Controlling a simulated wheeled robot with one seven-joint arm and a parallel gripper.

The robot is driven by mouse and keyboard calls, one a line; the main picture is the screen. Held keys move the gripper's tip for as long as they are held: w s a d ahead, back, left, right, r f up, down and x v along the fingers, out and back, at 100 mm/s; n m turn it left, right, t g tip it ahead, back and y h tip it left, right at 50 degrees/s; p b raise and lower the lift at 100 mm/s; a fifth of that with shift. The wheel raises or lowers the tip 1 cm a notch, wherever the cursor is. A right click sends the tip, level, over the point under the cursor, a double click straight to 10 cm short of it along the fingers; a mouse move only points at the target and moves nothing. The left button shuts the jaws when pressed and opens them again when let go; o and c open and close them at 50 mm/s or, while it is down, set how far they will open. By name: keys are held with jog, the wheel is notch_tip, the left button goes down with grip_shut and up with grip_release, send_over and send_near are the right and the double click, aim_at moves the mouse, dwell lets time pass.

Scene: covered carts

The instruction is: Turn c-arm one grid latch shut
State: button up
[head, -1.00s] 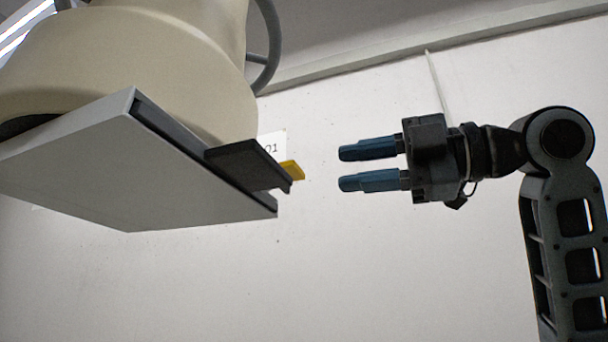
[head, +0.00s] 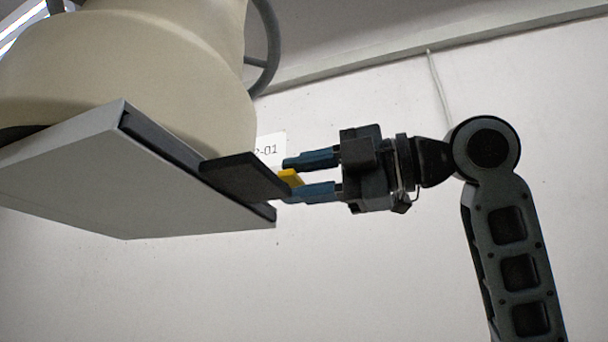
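The c-arm's cream, round housing (head: 130,85) carries a flat grey grid plate (head: 120,190) on its underside. A dark handle piece (head: 243,175) sticks out of the slot along the plate's right edge. A small yellow latch (head: 290,178) sits at the outer end of that piece. My gripper (head: 305,175) is open, with two blue fingers pointing left. The yellow latch shows between the fingertips, close to the lower finger. I cannot tell whether either finger touches it.
A white label (head: 270,147) with partly hidden lettering is behind the gripper on the pale wall (head: 400,120). A grey curved handle (head: 265,45) is on the housing above. The space below and right of the plate is clear.

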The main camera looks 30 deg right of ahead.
jog(key=shift+c, duration=0.5)
grip_shut()
jog(key=shift+m, duration=0.3)
jog(key=m, duration=0.3)
jog(key=shift+m, duration=0.3)
jog(key=m+p, duration=0.1)
jog(key=m, duration=0.3)
jog(key=shift+m, duration=0.3)
jog(key=m+p, duration=0.1)
jog(key=m, duration=0.3)
jog(key=m+p, duration=0.1)
jog(key=m, duration=0.3)
jog(key=shift+m, duration=0.3)
